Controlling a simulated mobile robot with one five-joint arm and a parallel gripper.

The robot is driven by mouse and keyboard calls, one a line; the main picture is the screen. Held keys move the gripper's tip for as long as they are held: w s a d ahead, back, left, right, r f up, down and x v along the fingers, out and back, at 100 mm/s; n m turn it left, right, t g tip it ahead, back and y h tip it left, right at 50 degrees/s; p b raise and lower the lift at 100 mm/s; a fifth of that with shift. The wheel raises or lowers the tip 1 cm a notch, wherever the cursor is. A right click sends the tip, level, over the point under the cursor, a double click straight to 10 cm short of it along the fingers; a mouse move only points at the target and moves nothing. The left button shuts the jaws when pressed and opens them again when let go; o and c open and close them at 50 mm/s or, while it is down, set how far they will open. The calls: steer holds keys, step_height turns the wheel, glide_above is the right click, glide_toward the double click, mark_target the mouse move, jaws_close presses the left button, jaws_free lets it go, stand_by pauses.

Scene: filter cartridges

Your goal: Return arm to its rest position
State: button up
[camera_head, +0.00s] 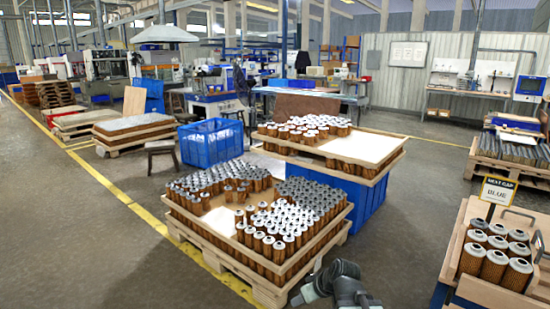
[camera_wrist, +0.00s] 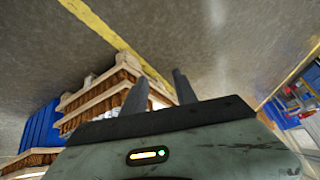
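My gripper (camera_wrist: 158,85) shows in the wrist view with its two dark fingers apart and nothing between them. Bare floor and part of a loaded pallet lie beyond the fingers. In the head view my arm shows low at the bottom centre, in front of the near pallet (camera_head: 276,290). That pallet carries a crate packed with orange-brown filter cartridges (camera_head: 275,235) with grey tops. The arm appears apart from the cartridges.
A second pallet of cartridges (camera_head: 305,128) sits on a blue bin (camera_head: 350,195) behind. At right, a wooden cart (camera_head: 465,245) holds several cartridges (camera_head: 495,255) and a sign (camera_head: 497,190) reading BLUE. Floor is open at left (camera_head: 80,220) and between pallet and cart.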

steer(key=s+d+f+m+g+h, duration=0.4)
steer(key=s+d+m+g+h, duration=0.15)
steer(key=s+d, duration=0.35)
step_height(320, 180, up, 18)
steer(key=a+p, duration=0.1)
steer(key=p, duration=1.7)
steer(key=shift+s+f+m+y, duration=0.15)
steer(key=shift+s+m+y, duration=0.2)
steer(key=shift+y, duration=0.1)
steer(key=shift+t, duration=0.25)
